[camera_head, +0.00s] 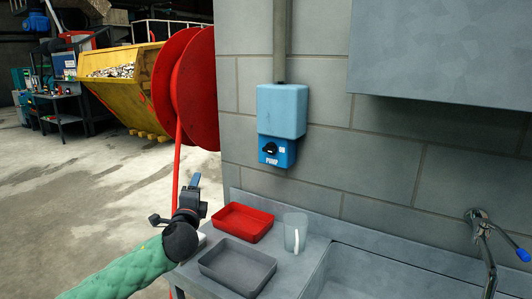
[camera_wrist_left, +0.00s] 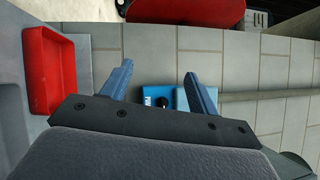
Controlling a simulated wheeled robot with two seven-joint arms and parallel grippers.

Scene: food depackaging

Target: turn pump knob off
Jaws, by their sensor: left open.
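The pump knob (camera_head: 269,149) is a small black rotary knob on the blue lower box (camera_head: 288,156) labelled PUMP, below a lighter blue cover (camera_head: 282,108) on the wall. Its exact setting is too small to read. In the left wrist view the knob (camera_wrist_left: 163,102) shows between my left gripper's fingers, against the blue box (camera_wrist_left: 148,93). My left gripper (camera_head: 194,183) is open and empty, left of and lower than the pump box, apart from it. Its two blue fingers (camera_wrist_left: 158,72) are spread in the wrist view. My right gripper is not in view.
A red tray (camera_head: 222,230), a grey tray (camera_head: 216,270) and a clear mug (camera_head: 295,232) stand on the counter below. A tap (camera_head: 483,222) is at the right. A red hose reel (camera_head: 200,90) is left of the box. The wall around the box is clear.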

